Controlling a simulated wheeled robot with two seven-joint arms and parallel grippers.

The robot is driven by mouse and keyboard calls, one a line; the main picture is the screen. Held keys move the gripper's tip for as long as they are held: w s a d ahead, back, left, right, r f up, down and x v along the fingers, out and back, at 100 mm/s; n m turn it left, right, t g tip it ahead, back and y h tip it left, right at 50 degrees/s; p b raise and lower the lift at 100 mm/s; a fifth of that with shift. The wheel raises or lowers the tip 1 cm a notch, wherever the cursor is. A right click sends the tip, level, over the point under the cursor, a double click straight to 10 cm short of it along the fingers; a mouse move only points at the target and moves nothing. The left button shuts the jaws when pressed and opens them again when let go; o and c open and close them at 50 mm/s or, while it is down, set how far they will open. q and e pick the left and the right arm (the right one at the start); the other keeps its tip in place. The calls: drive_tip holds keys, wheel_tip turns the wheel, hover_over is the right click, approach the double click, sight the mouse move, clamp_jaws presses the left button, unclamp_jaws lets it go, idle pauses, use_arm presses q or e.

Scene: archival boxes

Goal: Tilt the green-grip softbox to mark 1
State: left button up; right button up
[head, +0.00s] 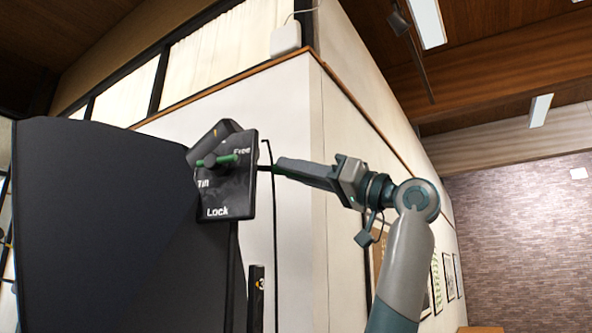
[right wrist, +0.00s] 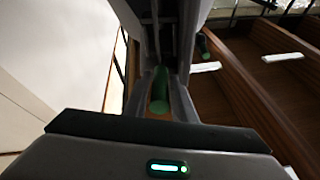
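The softbox (head: 110,220) is a large black panel filling the left of the head view. On its right edge sits a black plate (head: 236,190) lettered "Free", "Lock" and a partly covered word like "Tilt". A green-ended lever (head: 226,159) lies across the plate, its tip just below "Free". My right gripper (head: 282,166) is right of the plate, its fingers pointing left. A thin green grip (right wrist: 158,92) lies between its fingers in the right wrist view, and the fingers look closed around it. A black strip (head: 256,298) below the plate carries a "3"; mark 1 is not visible. My left gripper is out of view.
A white wall corner (head: 290,120) stands behind the plate and gripper. A thin black pole (head: 274,240) runs down just right of the plate. Framed pictures (head: 438,285) hang on the wall at the right. The space right of my arm is open.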

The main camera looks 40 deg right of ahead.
clamp_jaws()
drive_tip(key=f+t+b, duration=0.1)
drive_tip(key=b, duration=0.1)
drive_tip(key=f+t+y+b, duration=0.1)
drive_tip(key=b, duration=0.2)
drive_tip(key=f+b, duration=0.1)
drive_tip(key=b, duration=0.2)
drive_tip(key=shift+w+a+f+t+y, duration=0.25)
drive_tip(key=shift+f+t+y, duration=0.05)
drive_tip(key=shift+f+t, duration=0.1)
drive_tip(key=shift+o, duration=2.4)
unclamp_jaws()
drive_tip(key=shift+w, duration=0.1)
